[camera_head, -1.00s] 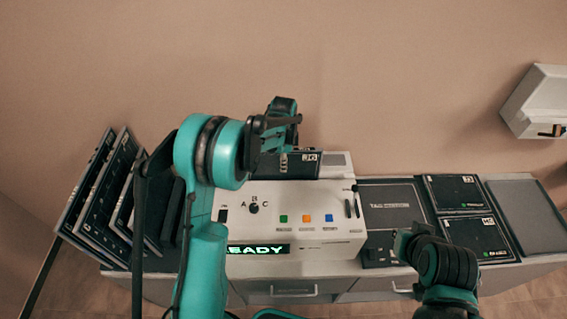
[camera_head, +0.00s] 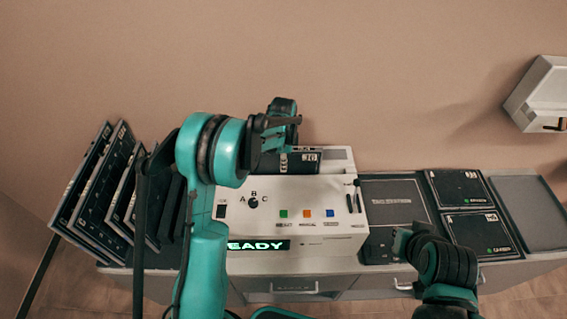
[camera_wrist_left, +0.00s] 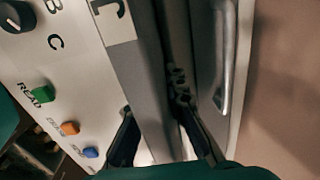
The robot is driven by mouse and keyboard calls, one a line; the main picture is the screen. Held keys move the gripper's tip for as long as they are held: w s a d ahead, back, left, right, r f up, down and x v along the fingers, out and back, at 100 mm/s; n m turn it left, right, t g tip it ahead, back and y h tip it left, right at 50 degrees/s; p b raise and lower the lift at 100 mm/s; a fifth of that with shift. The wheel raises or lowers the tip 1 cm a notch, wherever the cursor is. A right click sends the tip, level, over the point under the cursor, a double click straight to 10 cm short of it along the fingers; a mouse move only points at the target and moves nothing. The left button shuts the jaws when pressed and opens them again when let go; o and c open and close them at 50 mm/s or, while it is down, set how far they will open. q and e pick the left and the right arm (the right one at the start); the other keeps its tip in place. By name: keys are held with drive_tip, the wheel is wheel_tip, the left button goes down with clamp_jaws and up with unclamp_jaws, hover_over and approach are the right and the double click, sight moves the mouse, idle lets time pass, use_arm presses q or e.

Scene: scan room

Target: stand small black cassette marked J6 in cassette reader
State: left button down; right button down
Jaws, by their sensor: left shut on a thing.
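The small black cassette marked J6 (camera_head: 270,164) is at the back of the white cassette reader (camera_head: 300,192), its white label facing forward. Its lower part is hidden behind the reader's front housing, so I cannot tell how deep it sits. My left gripper (camera_head: 284,124) is above it, shut on it from above. In the left wrist view the gripper's dark fingers (camera_wrist_left: 163,125) straddle the cassette's grey edge, and its dark face with a white label (camera_wrist_left: 112,22) shows beside the reader panel. My right gripper (camera_head: 402,242) is low at the right, its jaws unclear.
Several dark panels (camera_head: 92,190) lean in a rack at the left. Right of the reader lie a dark flat case (camera_head: 395,203), two black cassettes (camera_head: 460,190) and a grey tray (camera_head: 528,205). A white wall box (camera_head: 540,95) hangs at the right. The reader's display (camera_head: 258,245) is lit.

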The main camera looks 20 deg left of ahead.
use_arm(q)
drive_tip(key=shift+f+b, duration=0.45)
drive_tip(key=shift+f, duration=0.2)
drive_tip(key=c, duration=1.5)
unclamp_jaws()
wheel_tip(320, 180, up, 12)
drive_tip(key=shift+r, duration=0.1)
wheel_tip(320, 180, up, 6)
drive_tip(key=p, duration=0.4)
